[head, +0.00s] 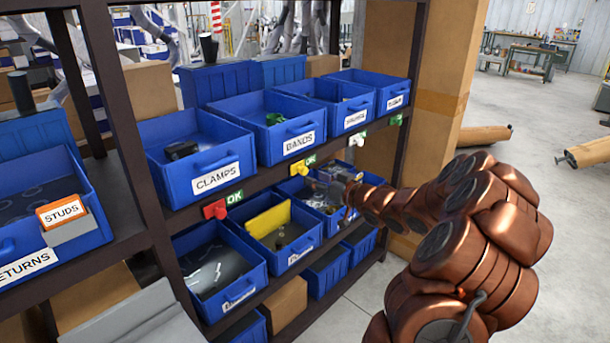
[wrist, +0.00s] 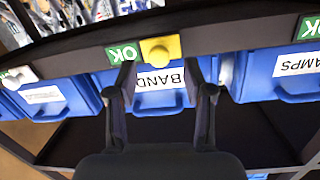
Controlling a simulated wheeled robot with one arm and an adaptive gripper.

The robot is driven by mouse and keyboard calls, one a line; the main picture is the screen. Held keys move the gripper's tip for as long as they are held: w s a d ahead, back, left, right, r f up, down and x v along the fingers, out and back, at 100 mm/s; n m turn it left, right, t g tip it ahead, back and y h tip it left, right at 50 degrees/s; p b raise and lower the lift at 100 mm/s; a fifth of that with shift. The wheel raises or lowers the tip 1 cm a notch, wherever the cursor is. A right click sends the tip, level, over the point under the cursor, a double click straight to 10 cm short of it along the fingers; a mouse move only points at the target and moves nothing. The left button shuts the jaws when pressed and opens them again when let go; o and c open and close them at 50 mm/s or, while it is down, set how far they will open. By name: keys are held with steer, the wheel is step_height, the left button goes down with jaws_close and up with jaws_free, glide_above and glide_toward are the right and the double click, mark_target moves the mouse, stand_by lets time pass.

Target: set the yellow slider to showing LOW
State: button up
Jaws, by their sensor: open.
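The yellow slider (head: 299,169) sits on the dark shelf edge under the BANDS bin, with a green OK label (head: 311,160) just to its right. The wrist view is upside down; there the yellow slider (wrist: 160,49) is near the top middle and the OK label (wrist: 122,53) is on its left. No LOW label is readable beside it. My gripper (head: 330,184) is right of the slider in the head view, its fingers hard to make out. In the wrist view my gripper (wrist: 161,92) is open and empty, its fingertips apart from the slider and roughly centred on it.
A red slider (head: 214,210) with an OK label is to the left, and a white slider (head: 356,140) is to the right. Blue bins, including the CLAMPS bin (head: 216,181) and BANDS bin (head: 299,143), stand above the edge. More bins stand below.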

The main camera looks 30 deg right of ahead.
mark_target(306, 173)
steer(key=shift+s+d+t+y, duration=0.1)
steer(key=shift+d+t+y, duration=0.15)
steer(key=shift+t+y, duration=0.25)
steer(key=shift+p+x, duration=0.7)
steer(key=shift+x, duration=2.4)
steer(key=shift+f, duration=0.1)
jaws_close()
